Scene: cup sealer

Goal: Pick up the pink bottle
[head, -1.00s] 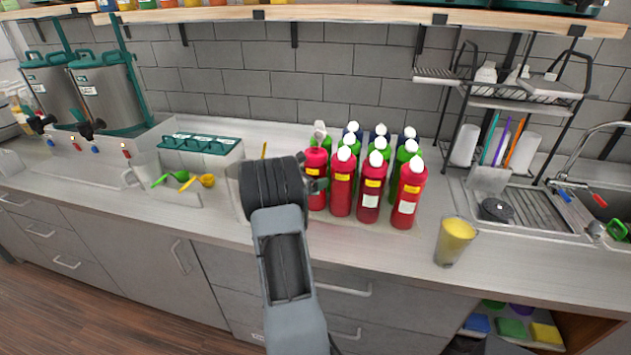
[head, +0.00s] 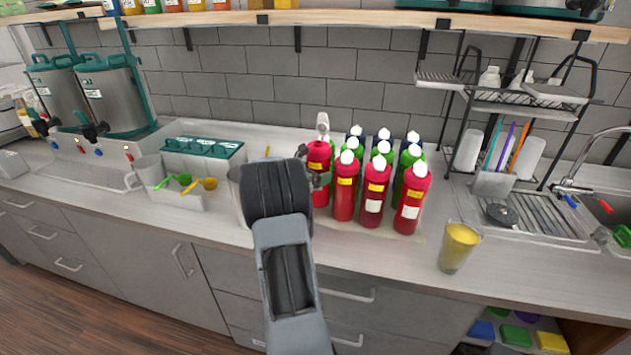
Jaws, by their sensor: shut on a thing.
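Several pink-red bottles with white caps and yellow labels stand in a block on the counter, with green and dark blue ones in rows behind. The leftmost pink bottle (head: 318,156) sits a little higher than its neighbours and has a pale top. My gripper (head: 322,179) is shut on this bottle from the left, around its middle. My dark wrist hides most of the fingers. The bottle's lower end is partly hidden, so its gap to the counter is hard to tell.
Standing pink bottles (head: 345,190) are close on the right of the held one. A cup with yellow contents (head: 458,246) stands near the counter's front edge. A teal-lidded container (head: 203,148) and scoops (head: 183,179) are left. A shelf (head: 350,18) runs overhead.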

